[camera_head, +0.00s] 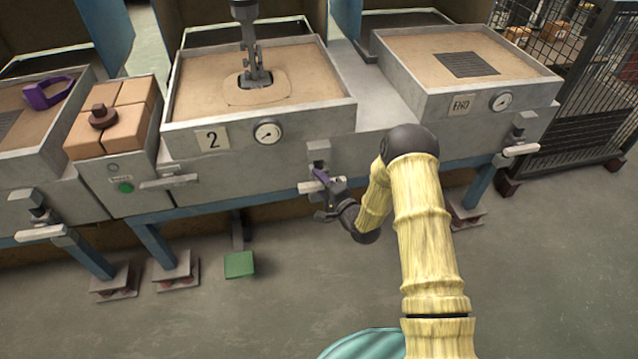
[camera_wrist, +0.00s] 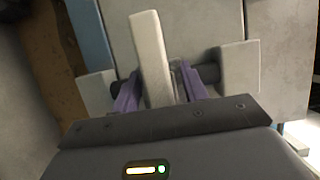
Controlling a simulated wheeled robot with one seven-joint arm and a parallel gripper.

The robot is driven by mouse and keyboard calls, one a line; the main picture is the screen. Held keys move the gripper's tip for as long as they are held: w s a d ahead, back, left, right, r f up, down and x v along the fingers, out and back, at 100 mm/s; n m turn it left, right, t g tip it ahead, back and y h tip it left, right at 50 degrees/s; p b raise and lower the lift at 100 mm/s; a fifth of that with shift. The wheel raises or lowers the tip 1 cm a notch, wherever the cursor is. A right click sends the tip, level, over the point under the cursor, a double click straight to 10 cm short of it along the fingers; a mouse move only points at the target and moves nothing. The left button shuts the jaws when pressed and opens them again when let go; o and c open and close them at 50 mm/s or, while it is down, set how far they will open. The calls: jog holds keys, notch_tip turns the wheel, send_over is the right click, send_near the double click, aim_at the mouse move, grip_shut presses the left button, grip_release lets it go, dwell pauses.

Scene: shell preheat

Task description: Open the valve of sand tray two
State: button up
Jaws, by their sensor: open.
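Sand tray two (camera_head: 340,110) is a grey metal box of sand with a "2" plate (camera_head: 212,139) and a round gauge (camera_head: 268,132) on its front. Its valve (camera_head: 318,150) sits below the tray's right front corner, with a pale lever handle (camera_head: 309,187). My gripper (camera_head: 325,181) is at this handle. In the wrist view, the pale handle (camera_wrist: 151,55) runs between the two purple fingers (camera_wrist: 160,88), which are open and stand on either side of it. I cannot tell whether either finger touches the handle. The handle's lower end is hidden behind the gripper body.
Another tray stands left with a lever (camera_head: 40,232) and a purple object (camera_head: 48,93). Bricks (camera_head: 131,92) sit between. A green pedal (camera_head: 239,264) is on the floor below tray two.

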jog(key=shift+a, duration=0.15)
jog(key=shift+w, duration=0.1)
grip_shut()
